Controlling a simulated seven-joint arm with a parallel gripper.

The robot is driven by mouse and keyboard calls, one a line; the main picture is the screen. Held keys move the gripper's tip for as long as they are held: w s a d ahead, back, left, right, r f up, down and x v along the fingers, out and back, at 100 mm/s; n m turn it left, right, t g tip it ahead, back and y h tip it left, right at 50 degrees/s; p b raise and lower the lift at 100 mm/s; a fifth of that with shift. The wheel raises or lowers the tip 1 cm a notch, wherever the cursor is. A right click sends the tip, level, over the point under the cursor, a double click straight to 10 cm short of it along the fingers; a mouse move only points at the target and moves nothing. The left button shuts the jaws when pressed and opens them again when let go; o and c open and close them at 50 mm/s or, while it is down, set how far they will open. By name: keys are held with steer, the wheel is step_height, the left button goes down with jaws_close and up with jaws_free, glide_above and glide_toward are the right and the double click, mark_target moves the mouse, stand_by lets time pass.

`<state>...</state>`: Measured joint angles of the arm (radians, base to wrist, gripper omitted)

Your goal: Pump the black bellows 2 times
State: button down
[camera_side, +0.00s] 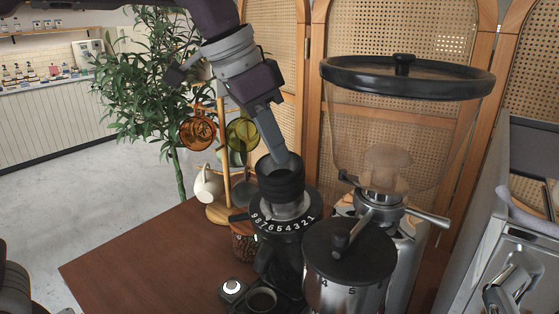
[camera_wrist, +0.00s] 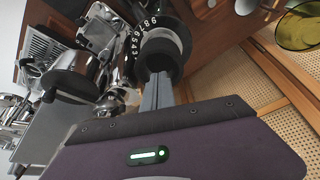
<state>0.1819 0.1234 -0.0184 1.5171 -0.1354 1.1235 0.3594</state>
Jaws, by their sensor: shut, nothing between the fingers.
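The black bellows (camera_side: 281,187) sits upright on top of the grinder, above a black dial with white numbers (camera_side: 284,222). My gripper (camera_side: 286,163) is shut and empty. Its fingers point down at the open top of the bellows, and the tips overlap the rim in the side view. I cannot tell whether they touch the bellows. In the wrist view the bellows (camera_wrist: 163,52) lies just past the tips of my shut fingers (camera_wrist: 157,84).
A large grinder with a clear hopper (camera_side: 400,120) stands to the right. A lidded steel canister (camera_side: 350,255) is close in front. A mug rack with an orange cup (camera_side: 197,132) stands behind left. The wooden table (camera_side: 150,265) is clear at left.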

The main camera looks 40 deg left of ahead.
steer(key=shift+w+f, duration=0.15)
steer(key=shift+f, duration=0.5)
steer(key=shift+w+d+v, duration=0.1)
steer(key=shift+d+v, duration=0.05)
steer(key=shift+v, duration=0.6)
steer(key=shift+w+d+v, duration=0.1)
steer(key=shift+d+v, duration=0.05)
steer(key=shift+v, duration=0.6)
steer(key=shift+r, duration=0.1)
steer(key=shift+s+a+x, duration=0.1)
steer(key=shift+a+x, duration=0.05)
steer(key=shift+x, duration=0.6)
steer(key=shift+s+a+x, duration=0.1)
steer(key=shift+a+x, duration=0.05)
steer(key=shift+x, duration=0.6)
steer(key=shift+d+v, duration=0.15)
steer(key=shift+v, duration=0.55)
steer(key=shift+d+v, duration=0.1)
steer(key=shift+v, duration=0.6)
steer(key=shift+w+r, duration=0.1)
steer(key=shift+w, duration=0.1)
